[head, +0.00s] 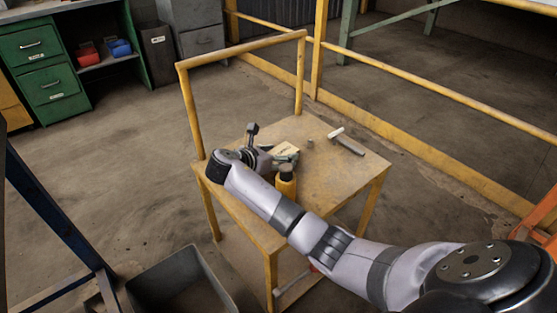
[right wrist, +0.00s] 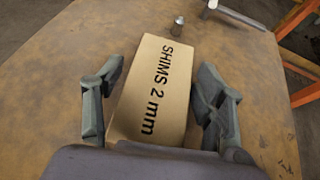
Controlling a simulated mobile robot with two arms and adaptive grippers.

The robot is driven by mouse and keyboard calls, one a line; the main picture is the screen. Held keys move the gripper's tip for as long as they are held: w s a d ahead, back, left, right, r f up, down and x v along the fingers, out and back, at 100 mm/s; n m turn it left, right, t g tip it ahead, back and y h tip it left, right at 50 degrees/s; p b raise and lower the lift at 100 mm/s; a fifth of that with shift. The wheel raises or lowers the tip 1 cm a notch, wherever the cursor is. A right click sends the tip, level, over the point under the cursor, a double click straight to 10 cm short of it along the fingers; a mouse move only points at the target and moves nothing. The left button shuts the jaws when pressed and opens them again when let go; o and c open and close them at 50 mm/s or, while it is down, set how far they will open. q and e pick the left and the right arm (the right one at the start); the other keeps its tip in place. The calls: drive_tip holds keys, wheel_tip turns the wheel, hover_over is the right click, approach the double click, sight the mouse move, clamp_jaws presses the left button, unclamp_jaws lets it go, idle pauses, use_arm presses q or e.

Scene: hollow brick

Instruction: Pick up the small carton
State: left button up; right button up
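The small carton is a tan box marked "SHIMS 2 mm" (right wrist: 150,100), lying on the worn top of the yellow cart (head: 335,178). In the head view it shows partly as a pale patch (head: 287,147) behind my right gripper (head: 286,154). In the right wrist view my right gripper (right wrist: 161,72) is open, with one finger on each side of the carton. A gap shows between the carton and the fingertips on both sides. The carton's near end is hidden by the gripper body. My left gripper is not in view.
A yellow bottle with a dark cap (head: 286,188) stands close beside my right arm. A hammer (head: 346,142) and a small metal piece (head: 310,141) lie beyond the carton. The cart's handle frame (head: 240,50) rises at the back left. A grey bin (head: 180,285) sits on the floor.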

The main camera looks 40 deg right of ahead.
drive_tip(key=c, duration=1.2)
drive_tip(key=shift+c, duration=0.2)
drive_tip(key=shift+r, duration=0.1)
